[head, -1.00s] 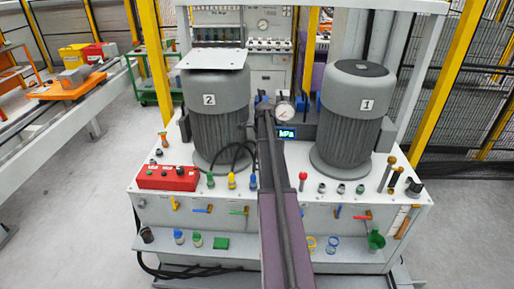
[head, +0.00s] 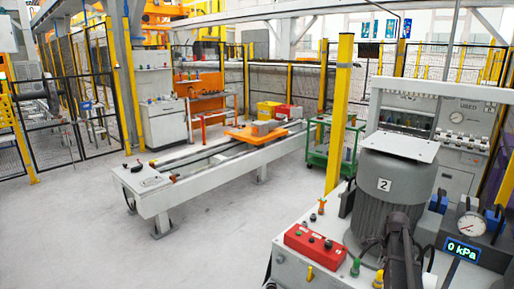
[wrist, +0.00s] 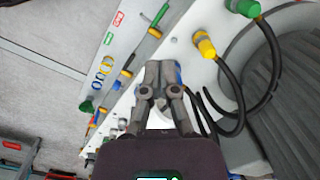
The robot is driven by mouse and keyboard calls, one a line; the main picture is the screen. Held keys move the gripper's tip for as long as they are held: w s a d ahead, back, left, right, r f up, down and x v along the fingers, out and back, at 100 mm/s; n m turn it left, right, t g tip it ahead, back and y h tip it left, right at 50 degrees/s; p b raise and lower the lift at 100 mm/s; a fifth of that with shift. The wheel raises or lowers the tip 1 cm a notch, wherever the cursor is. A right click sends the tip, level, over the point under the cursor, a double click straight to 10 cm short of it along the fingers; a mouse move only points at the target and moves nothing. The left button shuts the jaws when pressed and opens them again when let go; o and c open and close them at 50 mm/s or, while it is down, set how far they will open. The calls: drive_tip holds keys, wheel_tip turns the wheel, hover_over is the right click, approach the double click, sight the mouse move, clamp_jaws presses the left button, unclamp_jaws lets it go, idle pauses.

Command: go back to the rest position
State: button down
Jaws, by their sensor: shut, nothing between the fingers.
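My gripper (wrist: 162,90) shows in the wrist view, its two fingers closed together with nothing between them. It is above the white edge of the hydraulic unit, close to a yellow-capped hose connector (wrist: 205,46) and a green one (wrist: 243,7). I cannot tell whether it touches anything. In the head view a dark part of my arm stands in front of the motor marked 2 (head: 384,185), at the lower right. The gripper itself cannot be made out there.
A red control box (head: 315,246) and a gauge (head: 470,226) with a "0 kPa" display sit on the unit. A long white rail bench (head: 190,195) with an orange carriage (head: 256,134) stands behind left. A green cart (head: 318,158) is near a yellow post. Floor at left is clear.

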drive_tip(key=s+a+f+n+b, duration=0.1)
drive_tip(key=s+a+n, duration=0.4)
drive_tip(key=a, duration=0.5)
drive_tip(key=s+a+f+n, duration=0.1)
drive_tip(key=s+a+n, duration=0.4)
drive_tip(key=a, duration=0.6)
drive_tip(key=s+a+f+n+b, duration=0.1)
drive_tip(key=s+a+n, duration=0.5)
drive_tip(key=a+n, duration=0.3)
drive_tip(key=shift+a+g+h+b, duration=0.3)
drive_tip(key=shift+a+h, duration=0.1)
drive_tip(key=shift+a, duration=0.75)
